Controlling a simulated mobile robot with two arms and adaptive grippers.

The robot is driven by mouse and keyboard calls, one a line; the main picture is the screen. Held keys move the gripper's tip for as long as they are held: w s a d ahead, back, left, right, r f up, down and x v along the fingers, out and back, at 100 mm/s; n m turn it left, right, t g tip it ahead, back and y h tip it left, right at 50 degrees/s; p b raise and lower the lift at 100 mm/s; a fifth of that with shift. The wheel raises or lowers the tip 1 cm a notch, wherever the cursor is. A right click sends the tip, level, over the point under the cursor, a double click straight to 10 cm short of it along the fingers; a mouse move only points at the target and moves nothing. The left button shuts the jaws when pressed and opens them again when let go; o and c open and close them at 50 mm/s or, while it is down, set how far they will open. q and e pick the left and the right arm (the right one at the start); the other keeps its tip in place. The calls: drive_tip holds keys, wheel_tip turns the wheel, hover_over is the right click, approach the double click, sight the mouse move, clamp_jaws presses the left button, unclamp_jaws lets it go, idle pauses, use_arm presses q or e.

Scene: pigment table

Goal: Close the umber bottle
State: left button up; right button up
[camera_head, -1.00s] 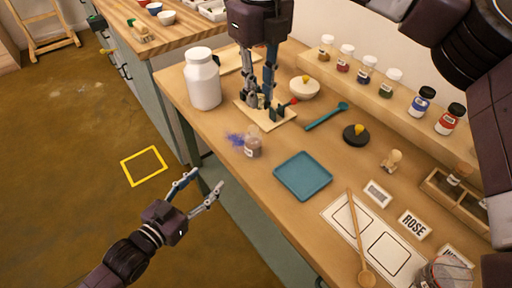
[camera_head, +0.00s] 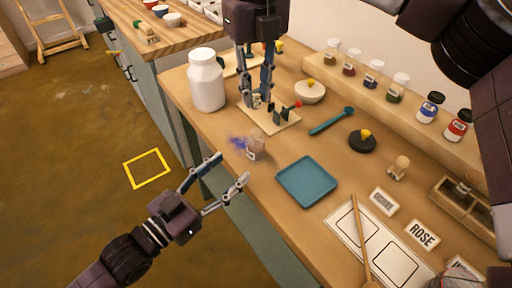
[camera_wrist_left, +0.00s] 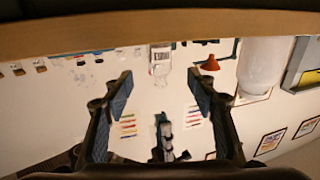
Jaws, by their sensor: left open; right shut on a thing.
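A small clear bottle with brownish contents and a pale label (camera_head: 256,149) stands upright near the table's front edge. I cannot read its label or see a cap on it, so I cannot confirm it is the umber one. It also shows in the left wrist view (camera_wrist_left: 160,64), beyond and between the fingers. My left gripper (camera_head: 232,168) is open and empty, just off the table edge, pointing toward this bottle without touching it. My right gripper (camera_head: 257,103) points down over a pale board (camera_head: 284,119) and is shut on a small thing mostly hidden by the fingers.
A blue tray (camera_head: 306,181) lies to the right. A red-tipped dark fixture (camera_head: 287,113) stands on the board. Capped jars (camera_head: 430,106) line the rear shelf.

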sight(250, 151)
use_arm(q)
drive_tip(key=x, duration=1)
drive_tip(key=shift+w+d, duration=0.2)
drive_tip(key=shift+d, duration=0.1)
drive_tip(key=shift+c, duration=0.4)
clamp_jaws()
